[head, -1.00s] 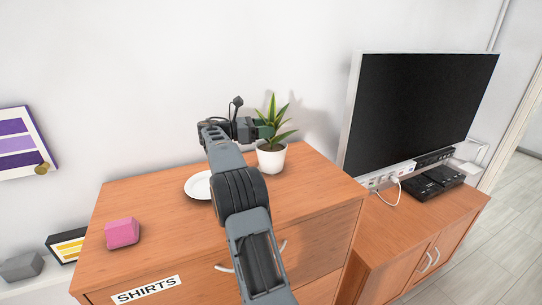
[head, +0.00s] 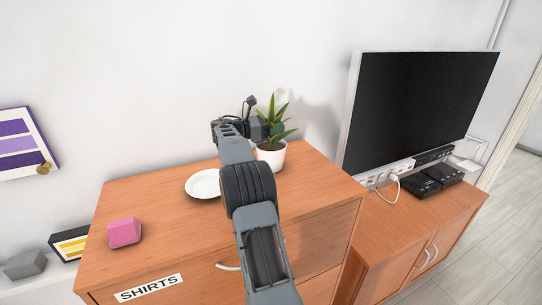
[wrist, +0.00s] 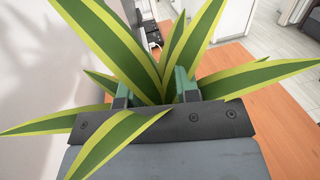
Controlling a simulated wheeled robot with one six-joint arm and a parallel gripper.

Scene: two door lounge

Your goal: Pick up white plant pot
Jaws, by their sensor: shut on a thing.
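The white plant pot (head: 271,156) stands upright on the wooden dresser top, right of my arm in the head view. Its green, yellow-edged plant (head: 277,113) rises from it, and the leaves (wrist: 140,50) fill much of the wrist view. My gripper (wrist: 152,88) is among the leaves, with its two green-tipped fingers on either side of the plant's base. It is shut on the plant. In the head view, my wrist hides the left side of the plant. The pot itself is hidden in the wrist view.
A white plate (head: 203,184) and a pink block (head: 124,232) are on the dresser (head: 317,186). A large television (head: 420,107) stands on a lower cabinet (head: 420,215) to the right. The wall is close behind the pot.

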